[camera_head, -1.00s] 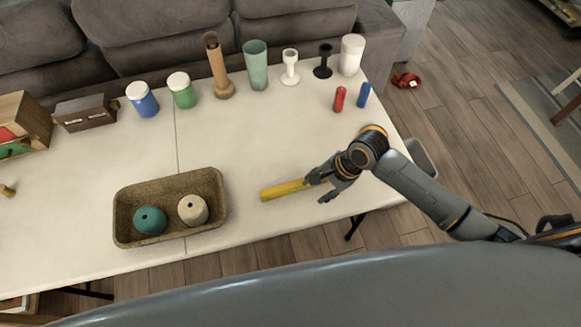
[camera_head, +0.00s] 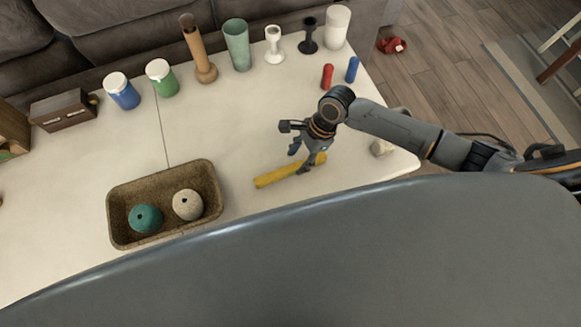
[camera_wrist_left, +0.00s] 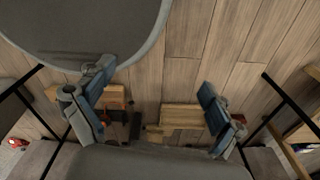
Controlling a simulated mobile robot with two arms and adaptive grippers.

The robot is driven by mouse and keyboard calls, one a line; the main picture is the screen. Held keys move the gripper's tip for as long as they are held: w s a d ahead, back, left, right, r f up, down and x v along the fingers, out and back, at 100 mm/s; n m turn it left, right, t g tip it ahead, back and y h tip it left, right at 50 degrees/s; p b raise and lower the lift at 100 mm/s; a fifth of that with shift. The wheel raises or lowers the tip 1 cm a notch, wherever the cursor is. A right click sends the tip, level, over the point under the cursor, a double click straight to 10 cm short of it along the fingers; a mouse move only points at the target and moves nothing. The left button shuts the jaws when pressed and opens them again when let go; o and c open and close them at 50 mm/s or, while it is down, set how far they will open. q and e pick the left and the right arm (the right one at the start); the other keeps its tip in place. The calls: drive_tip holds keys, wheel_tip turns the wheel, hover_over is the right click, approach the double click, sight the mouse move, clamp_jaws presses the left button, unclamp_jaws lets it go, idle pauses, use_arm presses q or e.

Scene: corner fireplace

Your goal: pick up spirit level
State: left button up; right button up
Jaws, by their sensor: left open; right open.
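The yellow spirit level (camera_head: 275,177) lies flat on the white table, right of the brown basket. My right gripper (camera_head: 304,162) is open above the level's right part, with its fingers pointing down at it. The fingers hide a little of the level, and I cannot tell if they touch it. My left gripper (camera_wrist_left: 155,110) shows only in the left wrist view, open, with its two fingers wide apart and nothing held between them. The level is not seen in that view.
A brown basket (camera_head: 113,213) holds a teal ball and a beige ball. Jars, a wooden vase (camera_head: 197,52), a green tumbler (camera_head: 237,45), goblets and a white cylinder line the back edge. Red and blue cylinders (camera_head: 327,76) stand behind my right gripper. The table's middle is clear.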

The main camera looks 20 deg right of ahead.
sight(291, 167)
drive_tip(key=shift+a+f, duration=0.1)
drive_tip(key=shift+f, duration=0.15)
drive_tip(key=x, duration=0.4)
drive_tip(key=shift+a+p, duration=0.15)
drive_tip(key=shift+p, duration=0.25)
drive_tip(key=shift+a+f, duration=0.1)
drive_tip(key=shift+f, duration=0.15)
use_arm(q)
drive_tip(key=shift+w+d+r, duration=0.15)
drive_tip(key=shift+w+r, duration=0.3)
drive_tip(key=shift+w, duration=0.2)
drive_tip(key=shift+s, duration=0.1)
use_arm(e)
drive_tip(key=shift+c, duration=0.4)
use_arm(q)
drive_tip(key=shift+s, duration=0.1)
use_arm(e)
clamp_jaws()
